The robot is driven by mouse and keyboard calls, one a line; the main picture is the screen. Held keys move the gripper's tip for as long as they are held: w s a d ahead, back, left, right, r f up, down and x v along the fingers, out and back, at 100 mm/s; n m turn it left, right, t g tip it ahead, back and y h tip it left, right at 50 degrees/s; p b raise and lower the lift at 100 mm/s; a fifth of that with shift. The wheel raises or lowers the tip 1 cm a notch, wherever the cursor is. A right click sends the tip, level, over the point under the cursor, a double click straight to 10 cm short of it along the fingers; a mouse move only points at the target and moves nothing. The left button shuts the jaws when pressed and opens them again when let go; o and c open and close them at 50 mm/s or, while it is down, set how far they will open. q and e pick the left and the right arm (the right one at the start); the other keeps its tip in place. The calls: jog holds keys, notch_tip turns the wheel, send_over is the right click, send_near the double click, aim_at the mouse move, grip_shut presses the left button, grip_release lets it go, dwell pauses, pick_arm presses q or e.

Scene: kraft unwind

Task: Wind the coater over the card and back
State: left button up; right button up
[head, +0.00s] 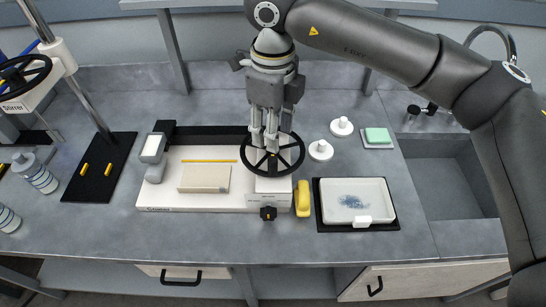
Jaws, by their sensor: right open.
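The coater (220,202) is a white flat machine on the counter with a black handwheel (290,160) at its right end. A tan card (204,179) lies on its bed, with a yellow strip (209,161) behind it. A grey and white block (153,150) stands at the bed's left end. My right gripper (271,142) points down over the handwheel's left part, its fingers open. Whether the fingers touch the rim or a spoke cannot be told. My left gripper is not in view.
A white tray (382,190) with a blue smear sits on a black mat at right. A yellow object (302,199) lies beside the coater. White knobs (321,150), a green sponge (377,136) and a sink (450,178) are further right. A stirrer stand (88,100) and bottles (34,172) are left.

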aim_at(273, 160)
notch_tip(273, 160, down, 10)
jog(key=p, duration=0.3)
jog(key=shift+s+r+p, duration=0.1)
jog(key=shift+p, duration=0.3)
jog(key=shift+f, duration=0.4)
jog(key=shift+c, duration=0.5)
grip_shut()
